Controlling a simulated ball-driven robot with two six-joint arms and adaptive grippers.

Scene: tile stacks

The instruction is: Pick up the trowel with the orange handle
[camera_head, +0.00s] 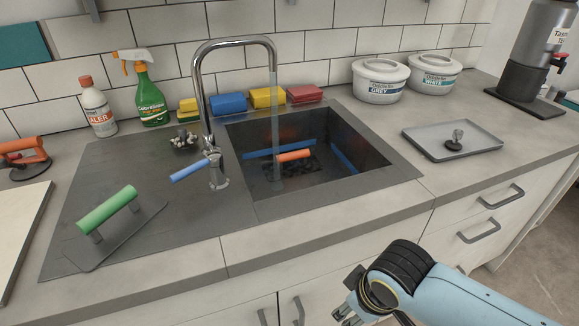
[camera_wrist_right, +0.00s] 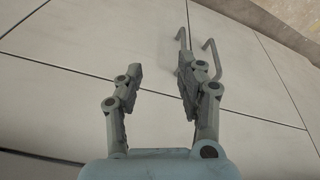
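An orange handle (camera_head: 294,155) shows inside the sink basin (camera_head: 350,185), under the water stream from the tap. The dark part beneath it is hard to make out. A trowel with a green handle (camera_head: 108,209) lies on the dark worktop left of the sink. My right gripper (camera_head: 343,312) is low in front of the cabinets, below the counter edge and well away from the sink. In the right wrist view my right gripper (camera_wrist_right: 155,85) is open and empty, facing cabinet doors. My left gripper is not in view.
A chrome tap (camera_head: 200,110) with a blue lever arches over the sink. Bottles (camera_head: 148,92) and coloured sponges (camera_head: 228,103) stand behind. White tubs (camera_head: 380,82) and a grey tray (camera_head: 452,140) are to the right. An orange-handled tool (camera_head: 22,146) is at far left.

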